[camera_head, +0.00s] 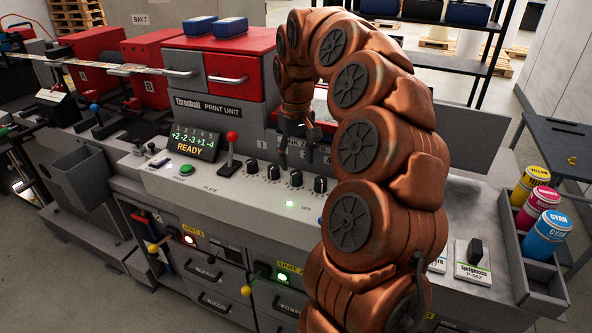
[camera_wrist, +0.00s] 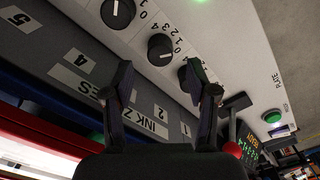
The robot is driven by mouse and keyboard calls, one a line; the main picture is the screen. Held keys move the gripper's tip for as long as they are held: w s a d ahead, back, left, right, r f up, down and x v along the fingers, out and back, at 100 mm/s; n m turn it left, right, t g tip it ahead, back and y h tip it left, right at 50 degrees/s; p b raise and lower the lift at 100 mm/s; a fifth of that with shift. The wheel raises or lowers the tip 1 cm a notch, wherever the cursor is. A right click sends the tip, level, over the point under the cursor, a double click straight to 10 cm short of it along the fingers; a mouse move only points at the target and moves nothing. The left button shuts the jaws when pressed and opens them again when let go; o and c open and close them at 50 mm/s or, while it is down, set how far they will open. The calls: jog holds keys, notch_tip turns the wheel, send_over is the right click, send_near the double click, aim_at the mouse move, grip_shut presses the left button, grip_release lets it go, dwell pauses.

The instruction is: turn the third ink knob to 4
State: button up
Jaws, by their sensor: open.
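A row of black ink knobs runs along the sloped grey panel. Counting from the left in the head view, the third ink knob (camera_head: 296,178) stands just below my gripper (camera_head: 296,158). In the wrist view, the knob I take for the third (camera_wrist: 160,48) lies beyond my gripper (camera_wrist: 168,78), between its spread fingers; the dial marks beside it show, but its pointer setting cannot be read surely. A neighbouring knob (camera_wrist: 190,75) is partly covered by the right finger. Another knob (camera_wrist: 117,12) is at the top. My gripper is open, empty and apparently clear of the knobs.
A display (camera_head: 195,143) reads READY below a row of numbers. A red-topped lever (camera_head: 230,150) and a green button (camera_head: 187,170) stand left of the knobs. Ink cans (camera_head: 546,230) stand in a side tray at right. My arm hides the panel's right part.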

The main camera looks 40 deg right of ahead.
aim_at(297, 173)
jog(key=shift+f+p, duration=0.6)
jog(key=shift+f, duration=1.7)
grip_shut()
